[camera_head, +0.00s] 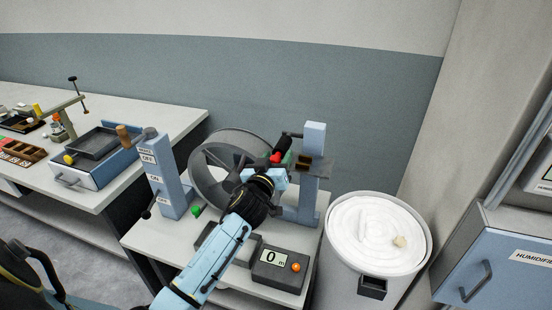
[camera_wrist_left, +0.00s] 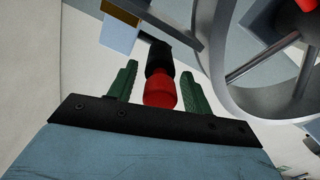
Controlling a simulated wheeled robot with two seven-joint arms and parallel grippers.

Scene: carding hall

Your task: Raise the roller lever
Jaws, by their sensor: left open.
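The roller lever has a red knob (camera_head: 275,157) and a black arm beside the blue post (camera_head: 315,150) of the wheel stand. In the left wrist view the red knob (camera_wrist_left: 160,92) and black lever arm (camera_wrist_left: 158,57) lie between the two green fingers. My left gripper (camera_head: 280,161) is open, with one finger on each side of the knob and gaps showing on both sides. In the head view my gripper partly hides the lever. My right gripper is not in view.
A large grey spoked wheel (camera_head: 213,180) stands just left of my gripper. A counter box (camera_head: 279,269) reading 0 and a labelled blue switch post (camera_head: 166,175) share the table. A white bin (camera_head: 345,255) holding coiled white material stands to the right.

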